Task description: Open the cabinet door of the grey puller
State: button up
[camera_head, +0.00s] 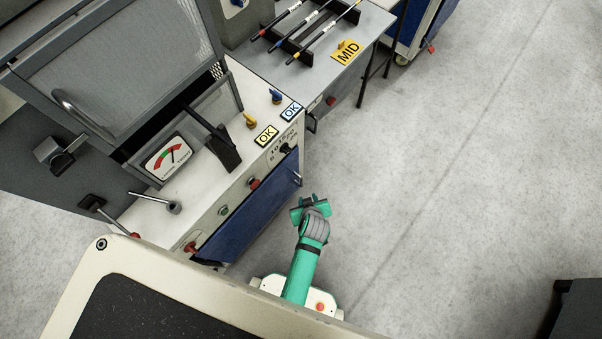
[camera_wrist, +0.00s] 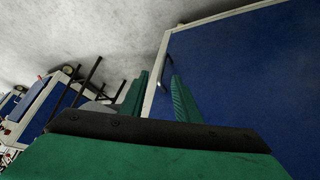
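The grey puller is the machine at the left of the head view, with a white top (camera_head: 195,190) and a grey mesh guard. Its blue cabinet door (camera_head: 250,217) is on the front side below the buttons and looks shut. A small handle (camera_head: 297,179) shows near the door's right end. My green gripper (camera_head: 309,201) is just right of that end, apart from the handle in this view. In the wrist view my two fingers (camera_wrist: 158,85) are open with a gap between them. A blue panel with a pale frame (camera_wrist: 240,70) fills the right side beyond them.
A grey table (camera_head: 320,55) with rods on a rack and a yellow MID sign stands behind the puller. Blue carts stand farther back. The floor (camera_head: 450,170) to my gripper's right is clear. A dark box (camera_head: 580,310) is at the lower right.

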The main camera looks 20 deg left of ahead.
aim_at(302, 180)
jog(key=shift+w+a+f+n+g+y, duration=0.7)
jog(key=shift+w+a+n+g, duration=1.2)
jog(key=shift+w, duration=2.1)
jog(key=x, duration=0.6)
jog(key=d+x, duration=0.1)
jog(key=x, duration=0.3)
jog(key=shift+d+f, duration=0.1)
jog(key=shift+f, duration=0.1)
jog(key=shift+n, duration=0.3)
grip_shut()
